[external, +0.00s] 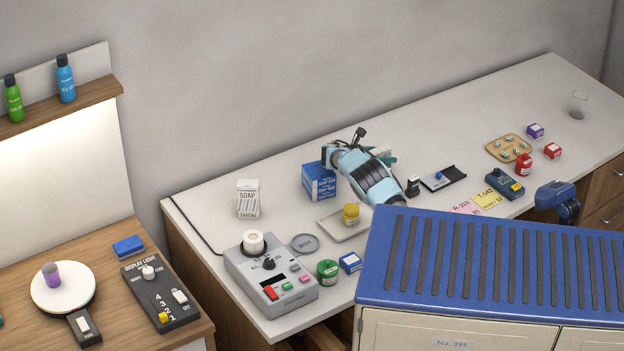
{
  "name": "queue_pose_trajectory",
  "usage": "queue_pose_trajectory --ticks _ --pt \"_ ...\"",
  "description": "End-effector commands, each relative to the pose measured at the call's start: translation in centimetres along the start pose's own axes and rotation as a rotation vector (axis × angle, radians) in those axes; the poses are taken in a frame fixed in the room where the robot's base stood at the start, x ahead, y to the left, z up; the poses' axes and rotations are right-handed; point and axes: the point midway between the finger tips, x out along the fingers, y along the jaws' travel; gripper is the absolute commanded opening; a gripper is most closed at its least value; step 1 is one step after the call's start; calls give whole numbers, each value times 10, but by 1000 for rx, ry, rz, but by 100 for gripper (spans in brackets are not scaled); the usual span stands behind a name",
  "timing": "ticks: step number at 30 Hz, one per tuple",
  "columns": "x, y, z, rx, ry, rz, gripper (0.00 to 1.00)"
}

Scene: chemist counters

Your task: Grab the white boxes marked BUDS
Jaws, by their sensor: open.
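No lettering BUDS can be read on any box in the external view. A small white box-like thing (382,151) shows just behind my arm, partly hidden by it, and its marking cannot be read. My light-blue arm reaches over the middle of the white counter. My gripper (340,152) is at its far end, close to the back of the counter, right of the blue box. It is open, though its fingertips are hard to make out. I see nothing held in it.
A shallow tray (333,233) with a yellow-lidded jar (351,214) and a grey device (270,272) are in front. The counter (500,105) is clear at the back right.

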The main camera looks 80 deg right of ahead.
Motion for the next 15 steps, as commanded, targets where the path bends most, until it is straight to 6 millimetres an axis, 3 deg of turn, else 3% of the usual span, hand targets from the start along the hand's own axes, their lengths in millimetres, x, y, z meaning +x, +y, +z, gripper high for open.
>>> queue_pose_trajectory --ticks 3,15 --pt "0 0 0 0 0 0 71" --pt "0 0 0 0 0 0 26"
